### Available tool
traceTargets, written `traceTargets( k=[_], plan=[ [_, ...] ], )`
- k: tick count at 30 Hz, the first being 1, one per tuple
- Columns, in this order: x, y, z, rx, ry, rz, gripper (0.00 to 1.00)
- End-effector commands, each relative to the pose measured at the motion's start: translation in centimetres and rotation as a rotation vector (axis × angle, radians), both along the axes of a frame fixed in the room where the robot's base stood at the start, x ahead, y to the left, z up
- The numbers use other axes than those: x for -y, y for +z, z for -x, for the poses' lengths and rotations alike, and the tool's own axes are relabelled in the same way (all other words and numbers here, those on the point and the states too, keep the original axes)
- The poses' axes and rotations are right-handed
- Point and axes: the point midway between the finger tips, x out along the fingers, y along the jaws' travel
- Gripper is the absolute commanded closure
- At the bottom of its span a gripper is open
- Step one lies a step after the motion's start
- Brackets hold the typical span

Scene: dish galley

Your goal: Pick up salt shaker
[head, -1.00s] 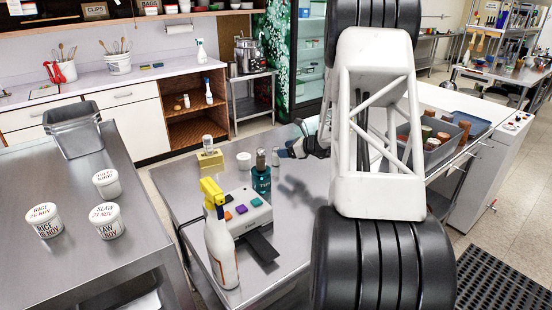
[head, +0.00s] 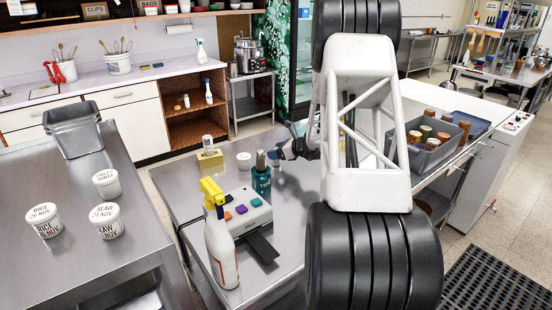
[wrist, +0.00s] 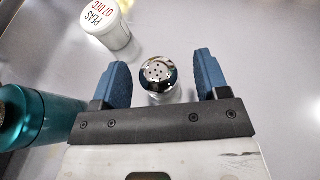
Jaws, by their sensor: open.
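The salt shaker (wrist: 158,74), with a shiny domed metal top pierced with small holes, stands upright between the two blue fingers of my gripper (wrist: 162,73) in the wrist view. A gap shows on each side of it, so the fingers are open and apart from it. In the head view my gripper (head: 278,153) is low over the steel table, just right of the teal bottle. There the shaker is largely hidden by the fingers and the bottle, and my arm covers the area to the right.
A teal bottle (wrist: 38,118) stands close left of my gripper, also seen in the head view (head: 262,182). A white labelled tub (wrist: 103,28) is beyond the left finger. A spray bottle (head: 220,245) and a device with coloured buttons (head: 245,212) stand nearer.

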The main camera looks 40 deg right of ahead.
Motion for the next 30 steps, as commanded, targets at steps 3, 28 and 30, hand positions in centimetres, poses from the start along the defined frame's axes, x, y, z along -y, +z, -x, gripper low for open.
traceTargets(
  k=[3, 28, 30],
  plan=[
    [0.0, 0.0, 0.0, 0.0, 0.0, 0.0, 0.36],
    [0.0, 1.4, 0.0, 0.001, 0.001, 0.002, 0.88],
    [0.0, 2.2, 0.0, 0.002, 0.001, 0.002, 0.88]
  ],
)
